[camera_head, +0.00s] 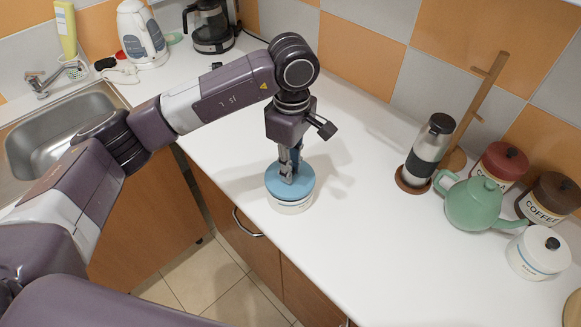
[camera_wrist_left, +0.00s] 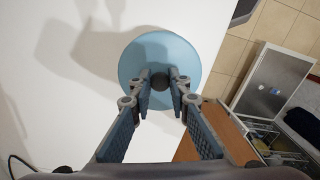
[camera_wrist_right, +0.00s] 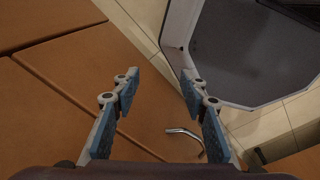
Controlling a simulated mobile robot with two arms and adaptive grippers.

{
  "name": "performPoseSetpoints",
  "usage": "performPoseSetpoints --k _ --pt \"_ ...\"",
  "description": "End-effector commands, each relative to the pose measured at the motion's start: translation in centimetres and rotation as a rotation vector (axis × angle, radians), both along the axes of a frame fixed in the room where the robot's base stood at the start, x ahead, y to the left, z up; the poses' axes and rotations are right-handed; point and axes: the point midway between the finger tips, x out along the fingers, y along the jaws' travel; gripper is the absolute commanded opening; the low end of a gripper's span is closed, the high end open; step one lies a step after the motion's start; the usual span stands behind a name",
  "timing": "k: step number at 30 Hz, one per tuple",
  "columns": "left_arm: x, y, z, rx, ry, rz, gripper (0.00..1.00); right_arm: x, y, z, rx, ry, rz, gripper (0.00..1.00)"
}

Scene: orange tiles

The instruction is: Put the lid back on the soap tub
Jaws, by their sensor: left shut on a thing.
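The round blue lid (camera_head: 302,188) is over the white soap tub (camera_head: 291,207), near the front edge of the counter. It looks level and lined up with the tub; I cannot tell if it rests fully on the rim. My left gripper (camera_head: 288,177) points down from above and is shut on the lid's dark knob. In the left wrist view, the fingers are on either side of the knob (camera_wrist_left: 160,82) at the middle of the lid (camera_wrist_left: 160,52), which hides the tub. My right gripper (camera_wrist_right: 160,78) is open and empty in the right wrist view, away from the tub.
A green teapot (camera_head: 473,203), a steel flask (camera_head: 430,152), a white canister (camera_head: 538,252), a coffee canister (camera_head: 549,200) and a red-lidded canister (camera_head: 499,166) stand at the right. A kettle (camera_head: 141,36) and coffee maker (camera_head: 211,28) stand at the back. The counter (camera_head: 365,235) around the tub is clear.

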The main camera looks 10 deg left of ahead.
Motion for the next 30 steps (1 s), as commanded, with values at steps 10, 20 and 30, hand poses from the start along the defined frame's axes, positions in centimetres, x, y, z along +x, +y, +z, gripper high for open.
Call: performPoseSetpoints --k 10,20,30 --pt "-0.01 0.01 0.01 0.0 0.0 0.0 0.0 -0.01 -0.03 0.0 0.0 0.001 -0.001 0.4" --pt "-0.01 0.0 -0.1 0.0 0.0 0.0 0.0 -0.03 0.0 -0.4 0.0 0.001 -0.002 0.4" --pt "0.0 -0.01 0.0 0.0 0.0 0.0 0.0 -0.05 0.29 -0.77 0.003 0.001 -0.003 0.4"
